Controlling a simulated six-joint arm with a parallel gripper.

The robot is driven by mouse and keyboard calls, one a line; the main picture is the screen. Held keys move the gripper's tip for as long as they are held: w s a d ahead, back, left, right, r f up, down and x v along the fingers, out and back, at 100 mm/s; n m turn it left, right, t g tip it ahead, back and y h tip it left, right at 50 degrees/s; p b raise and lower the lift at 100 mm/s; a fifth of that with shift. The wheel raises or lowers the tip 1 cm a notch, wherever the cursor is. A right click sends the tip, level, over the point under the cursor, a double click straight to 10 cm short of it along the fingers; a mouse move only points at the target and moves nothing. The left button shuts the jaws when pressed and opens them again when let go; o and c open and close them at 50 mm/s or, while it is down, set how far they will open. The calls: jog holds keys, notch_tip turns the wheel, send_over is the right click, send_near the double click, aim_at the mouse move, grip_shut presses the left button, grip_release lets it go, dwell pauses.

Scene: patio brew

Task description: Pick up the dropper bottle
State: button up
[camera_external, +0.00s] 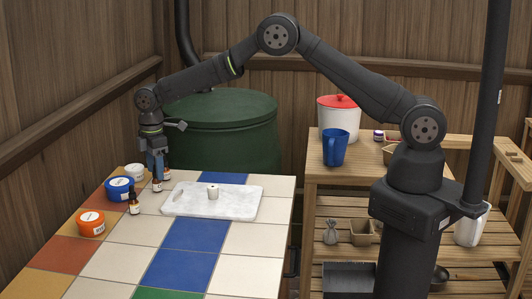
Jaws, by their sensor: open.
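Small brown dropper bottles with pale labels stand on the tiled table. One dropper bottle (134,204) stands upright nearer the front left, apart from my gripper. Another dropper bottle (157,186) is directly below my gripper, and a small brown and white item (167,174) shows just right of the fingers. My gripper (156,174) points down at the far left of the table, jaws open. Its fingers hide the top of the bottle below, and I cannot tell whether they touch it.
A blue tub (119,189), a white tub (134,171) and an orange tub (91,223) stand to the left. A marble board (239,206) with a small white cup (213,192) lies to the right. A green barrel (222,135) rises behind. The front tiles are clear.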

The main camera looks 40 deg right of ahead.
notch_tip(320, 180, down, 4)
jog(key=shift+f, duration=0.1)
jog(key=c, duration=1.1)
jog(key=shift+r, duration=0.5)
jog(key=r, duration=0.3)
jog(key=shift+w+d+r, duration=0.15)
jog(key=shift+d+r, duration=0.25)
jog(key=d+r, duration=0.2)
jog(key=d, duration=0.1)
jog(key=w+d+r, duration=0.1)
jog(key=d+r, duration=0.1)
jog(key=d, duration=0.2)
jog(key=d+r, duration=0.2)
jog(key=d, duration=0.1)
jog(key=shift+w+d+r, duration=0.15)
jog(key=shift+w+d, duration=0.15)
